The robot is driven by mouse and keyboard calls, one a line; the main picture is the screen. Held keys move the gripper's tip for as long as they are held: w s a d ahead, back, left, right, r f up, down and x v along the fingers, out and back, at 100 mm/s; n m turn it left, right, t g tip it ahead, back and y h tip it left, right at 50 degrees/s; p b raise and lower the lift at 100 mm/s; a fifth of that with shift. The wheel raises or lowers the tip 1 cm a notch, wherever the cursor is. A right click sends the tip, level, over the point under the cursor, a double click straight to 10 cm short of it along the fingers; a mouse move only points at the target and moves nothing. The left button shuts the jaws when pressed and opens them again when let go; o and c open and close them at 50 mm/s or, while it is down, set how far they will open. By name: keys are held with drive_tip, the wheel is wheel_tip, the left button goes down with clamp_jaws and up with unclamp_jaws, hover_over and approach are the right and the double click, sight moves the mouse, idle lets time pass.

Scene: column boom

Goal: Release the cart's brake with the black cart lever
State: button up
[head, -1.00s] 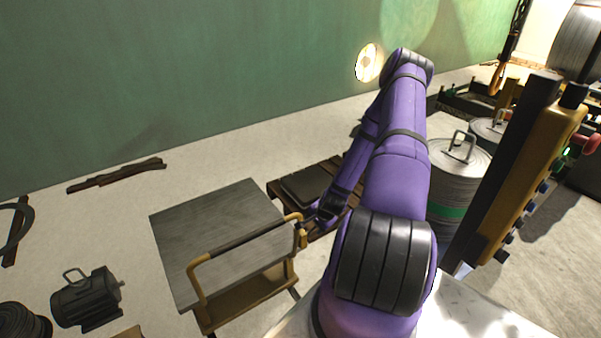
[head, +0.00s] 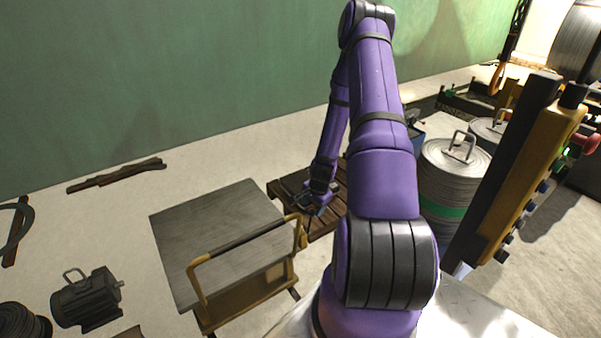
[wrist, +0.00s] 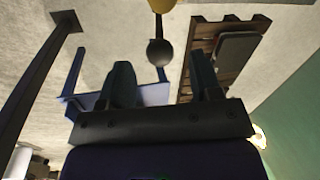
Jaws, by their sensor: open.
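The flat grey cart (head: 215,230) stands at the lower middle of the head view, with a yellow push handle (head: 197,270) along its near side. The black cart lever (wrist: 160,52) shows in the wrist view as a dark round knob below a yellow part. My gripper (wrist: 161,64) is open, one finger on each side of the knob in the picture. I cannot tell how far the knob is from the fingers in depth. In the head view my gripper (head: 312,202) is small, near the right end of the handle, and the lever is hard to make out there.
A wooden pallet (head: 332,218) lies right behind the cart; a dark slab (wrist: 237,46) rests on it. Grey drums (head: 455,170) stand to the right. A dark motor (head: 86,298) sits on the floor at the left. Open floor lies behind the cart.

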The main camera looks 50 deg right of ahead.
drive_tip(key=w+a+r+n, duration=0.1)
drive_tip(key=r, duration=0.6)
drive_tip(key=w+a+r+n, duration=0.2)
drive_tip(key=r, duration=0.6)
drive_tip(key=shift+a, duration=0.3)
